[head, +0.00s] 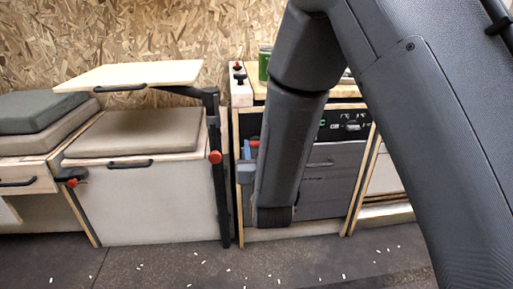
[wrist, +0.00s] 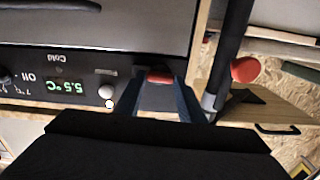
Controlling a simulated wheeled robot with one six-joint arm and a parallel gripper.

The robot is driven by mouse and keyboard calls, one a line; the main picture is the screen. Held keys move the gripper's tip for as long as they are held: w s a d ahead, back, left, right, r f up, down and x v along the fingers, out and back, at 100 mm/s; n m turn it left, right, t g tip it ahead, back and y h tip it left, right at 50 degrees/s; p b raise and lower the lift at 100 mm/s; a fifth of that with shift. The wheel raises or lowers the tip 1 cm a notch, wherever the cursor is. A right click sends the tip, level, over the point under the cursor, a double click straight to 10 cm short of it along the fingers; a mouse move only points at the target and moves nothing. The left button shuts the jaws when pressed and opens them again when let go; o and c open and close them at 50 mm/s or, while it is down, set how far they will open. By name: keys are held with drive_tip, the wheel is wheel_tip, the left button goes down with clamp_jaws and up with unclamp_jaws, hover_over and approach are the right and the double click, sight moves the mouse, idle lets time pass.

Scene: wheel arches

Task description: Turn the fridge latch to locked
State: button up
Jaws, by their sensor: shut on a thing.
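The fridge (wrist: 100,30) fills the upper left of the wrist view, with its control strip and a green "5.5°C" display (wrist: 65,87). The red latch (wrist: 160,76) sits at the end of this strip, beside a whitish round knob (wrist: 106,91). My gripper (wrist: 160,88) has its two dark blue fingers on either side of the latch and is shut on it. The latch's far side and any lock marking cannot be made out.
A black post with a red knob (head: 215,157) carries a swivel table top (head: 135,74) left of the fridge; the red knob is close by in the wrist view (wrist: 245,69). A green can (head: 264,64) stands on the counter. The floor in front is open, with small white bits.

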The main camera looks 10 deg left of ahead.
drive_tip(key=m+p, duration=0.2)
drive_tip(key=m, duration=0.2)
drive_tip(key=shift+m, duration=0.4)
drive_tip(key=m+p, duration=0.1)
drive_tip(key=m, duration=0.2)
drive_tip(key=shift+d+m, duration=0.1)
drive_tip(key=shift+m, duration=0.2)
drive_tip(key=m+p, duration=0.1)
drive_tip(key=m, duration=0.3)
drive_tip(key=shift+w+f+m+p, duration=0.15)
drive_tip(key=shift+m+p, duration=0.55)
drive_tip(key=shift+m, duration=1.7)
drive_tip(key=o, duration=1)
drive_tip(key=shift+o, duration=0.2)
drive_tip(key=shift+d, duration=0.1)
